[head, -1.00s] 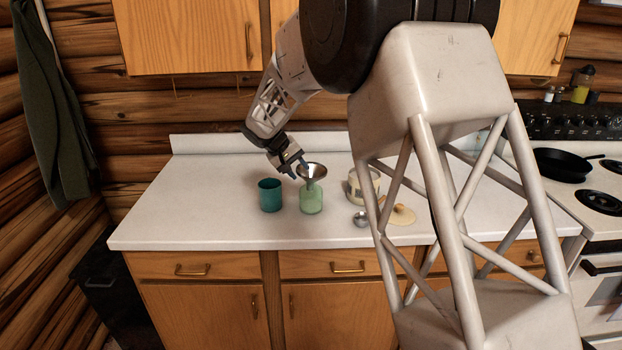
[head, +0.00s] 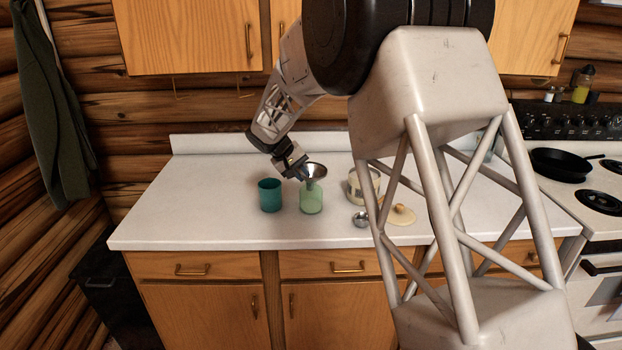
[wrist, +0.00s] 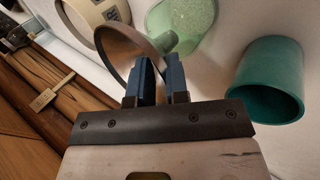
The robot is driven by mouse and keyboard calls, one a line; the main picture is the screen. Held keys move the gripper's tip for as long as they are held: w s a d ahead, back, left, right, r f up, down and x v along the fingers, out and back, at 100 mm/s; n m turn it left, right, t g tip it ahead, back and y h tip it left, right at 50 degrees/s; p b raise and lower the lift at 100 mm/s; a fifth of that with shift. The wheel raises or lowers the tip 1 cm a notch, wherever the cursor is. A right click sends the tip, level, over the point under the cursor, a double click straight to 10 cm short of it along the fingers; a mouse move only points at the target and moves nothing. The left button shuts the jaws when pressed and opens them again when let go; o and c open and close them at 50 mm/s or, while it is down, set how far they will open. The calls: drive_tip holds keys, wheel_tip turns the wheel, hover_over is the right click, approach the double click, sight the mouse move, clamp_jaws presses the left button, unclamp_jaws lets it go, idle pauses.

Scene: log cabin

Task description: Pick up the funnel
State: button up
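The funnel (head: 316,170) is a metal cone with a wide round rim. It sits upright in the mouth of a pale green speckled jar (head: 311,199) on the white counter. In the wrist view the funnel (wrist: 116,44) shows its rim and part of its inside, above the green jar (wrist: 190,25). My gripper (head: 304,178) is at the left side of the rim. Its two blue fingers (wrist: 160,75) stand a small gap apart, with the edge of the rim reaching between them. I see no clear grip on it. The fingers hide part of the rim.
A teal cup (head: 270,196) stands close left of the jar. A cream patterned pot (head: 356,186), a small metal ball-like item (head: 360,219) and a tan lid (head: 401,215) are on the right. The counter's left part (head: 190,210) is clear.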

clamp_jaws()
drive_tip(key=shift+r, duration=0.15)
wheel_tip(320, 180, up, 10)
idle(0.7)
idle(0.5)
drive_tip(key=a+f+n, duration=0.1)
drive_tip(key=a+n, duration=0.1)
drive_tip(key=a, duration=1.1)
drive_tip(key=shift+w+a+f+t+h, duration=0.15)
drive_tip(key=shift+w+a+t+h, duration=0.1)
drive_tip(key=shift+w+t+h, duration=0.2)
drive_tip(key=shift+f, duration=0.1)
